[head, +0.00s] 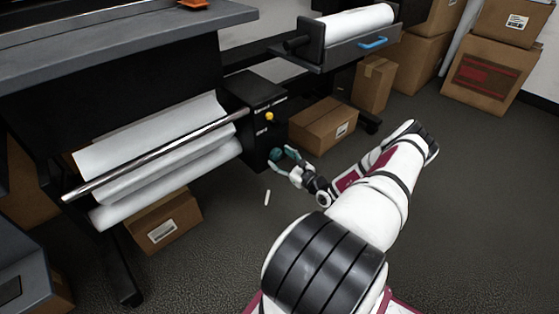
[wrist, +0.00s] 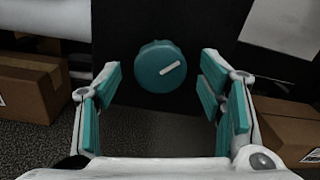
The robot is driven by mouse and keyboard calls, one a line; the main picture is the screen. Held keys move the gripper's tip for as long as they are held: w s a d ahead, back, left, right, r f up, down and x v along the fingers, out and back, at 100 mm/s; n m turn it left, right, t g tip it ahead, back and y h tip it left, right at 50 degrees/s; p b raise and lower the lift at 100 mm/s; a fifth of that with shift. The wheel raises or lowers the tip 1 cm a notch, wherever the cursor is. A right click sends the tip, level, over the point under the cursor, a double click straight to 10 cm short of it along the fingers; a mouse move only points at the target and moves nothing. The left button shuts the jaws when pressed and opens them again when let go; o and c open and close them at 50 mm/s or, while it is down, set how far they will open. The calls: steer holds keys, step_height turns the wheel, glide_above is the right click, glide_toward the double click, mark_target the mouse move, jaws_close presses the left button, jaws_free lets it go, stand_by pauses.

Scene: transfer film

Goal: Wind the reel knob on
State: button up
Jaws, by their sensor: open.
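The reel knob (wrist: 160,66) is a round teal knob with a white pointer line, set on the front of a black box. In the wrist view its line points to the upper right. The knob also shows in the head view (head: 276,155), low on the black box (head: 255,95) at the right end of the silver bar. My gripper (wrist: 158,85) is open, its teal-padded fingers to the left and right of the knob and apart from it. In the head view my gripper (head: 283,162) is at the knob, reaching in from the right.
White film rolls (head: 165,155) hang on the silver bar (head: 155,155) at left. Cardboard boxes stand under the machine (head: 165,222) and right of the black box (head: 323,125). A drawer with a white roll (head: 358,22) juts out above.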

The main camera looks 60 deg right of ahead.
steer(key=shift+w+d, duration=0.2)
steer(key=shift+w, duration=0.5)
steer(key=c, duration=1.2)
steer(key=shift+m, duration=0.4)
steer(key=shift+m+p, duration=0.6)
steer(key=shift+m, duration=2)
steer(key=o, duration=1.2)
